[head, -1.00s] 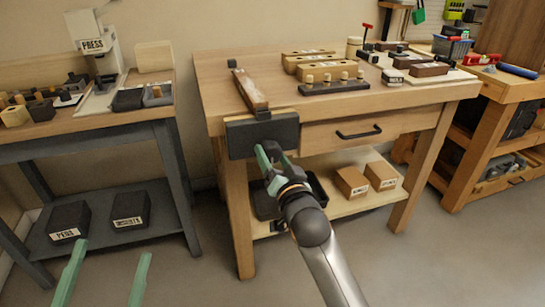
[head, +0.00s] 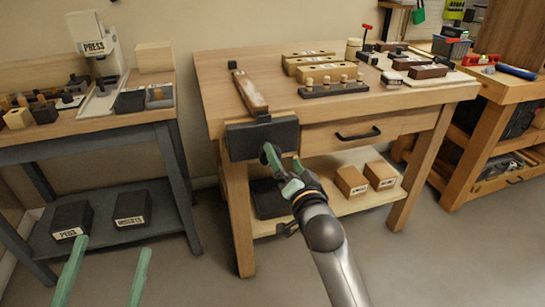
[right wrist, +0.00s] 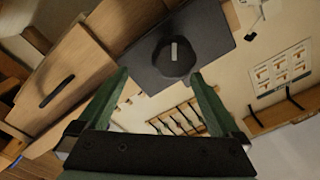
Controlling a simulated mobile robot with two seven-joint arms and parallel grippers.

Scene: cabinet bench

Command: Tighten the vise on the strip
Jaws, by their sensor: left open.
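The wooden strip (head: 250,92) lies on the left part of the bench top, with a small dark block at each end. The vise's dark front jaw (head: 245,140) is on the bench's front edge, below the strip's near end. In the right wrist view a round dark knob (right wrist: 172,60) with a pale bar mark stands out from the dark jaw plate (right wrist: 215,40). My right gripper (head: 284,161) is open in front of the jaw; its fingers are apart, with the knob beyond and between the tips. My left gripper (head: 106,243) is open and empty at lower left.
A drawer with a dark handle (head: 357,134) is right of the vise. A peg rack (head: 333,88) and wooden blocks (head: 308,62) stand on the bench. Boxes (head: 351,181) sit on its shelf. A press bench (head: 90,130) is at left; the floor in front is free.

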